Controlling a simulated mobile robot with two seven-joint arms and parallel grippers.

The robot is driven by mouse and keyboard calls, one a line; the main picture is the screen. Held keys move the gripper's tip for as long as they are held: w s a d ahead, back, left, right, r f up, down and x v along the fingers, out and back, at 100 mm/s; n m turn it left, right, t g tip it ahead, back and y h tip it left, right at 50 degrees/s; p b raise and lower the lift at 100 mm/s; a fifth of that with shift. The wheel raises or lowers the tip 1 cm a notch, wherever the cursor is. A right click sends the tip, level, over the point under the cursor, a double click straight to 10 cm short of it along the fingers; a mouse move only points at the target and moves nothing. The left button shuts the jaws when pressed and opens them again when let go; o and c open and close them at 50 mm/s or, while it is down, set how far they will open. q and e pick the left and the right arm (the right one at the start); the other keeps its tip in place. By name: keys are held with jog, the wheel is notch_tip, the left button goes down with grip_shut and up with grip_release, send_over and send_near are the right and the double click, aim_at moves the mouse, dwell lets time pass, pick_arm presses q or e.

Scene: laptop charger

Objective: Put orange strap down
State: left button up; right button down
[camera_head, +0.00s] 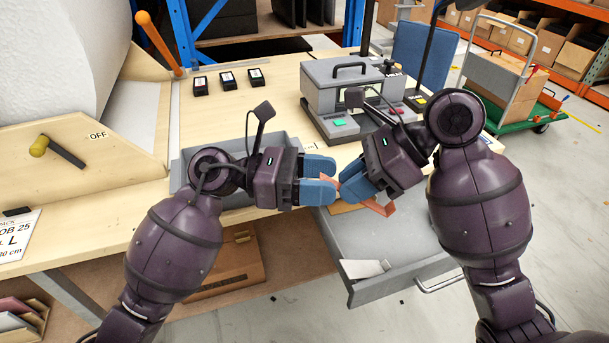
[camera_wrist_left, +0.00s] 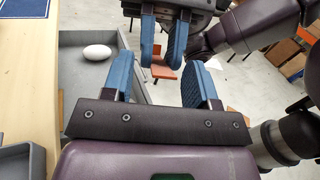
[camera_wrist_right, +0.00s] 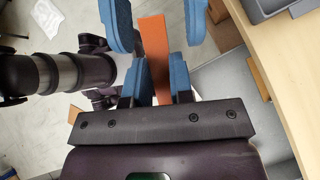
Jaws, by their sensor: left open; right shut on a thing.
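The orange strap (camera_head: 378,207) is a flat strip held in my right gripper (camera_head: 352,190). In the right wrist view, the strap (camera_wrist_right: 154,45) stands out beyond the blue fingers of my right gripper (camera_wrist_right: 158,82). My left gripper (camera_head: 327,180) is open, its fingertips close to the right gripper's fingertips. In the right wrist view, the left gripper's fingers (camera_wrist_right: 155,22) stand on either side of the strap's far end, with gaps visible. In the left wrist view, the strap (camera_wrist_left: 162,71) shows beyond my left fingers (camera_wrist_left: 161,88).
An open grey drawer (camera_head: 415,271) lies below the grippers. A grey tray (camera_head: 179,170) sits on the table behind my left arm; a white rounded thing (camera_wrist_left: 97,51) shows in the left wrist view. A grey machine (camera_head: 318,94) and several black boxes (camera_head: 228,80) stand farther back.

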pick_arm(q)
jog(key=shift+d, duration=0.1)
jog(key=c, duration=0.6)
jog(key=o, duration=0.6)
jog(key=a, duration=1.2)
jog(key=shift+w, duration=0.4)
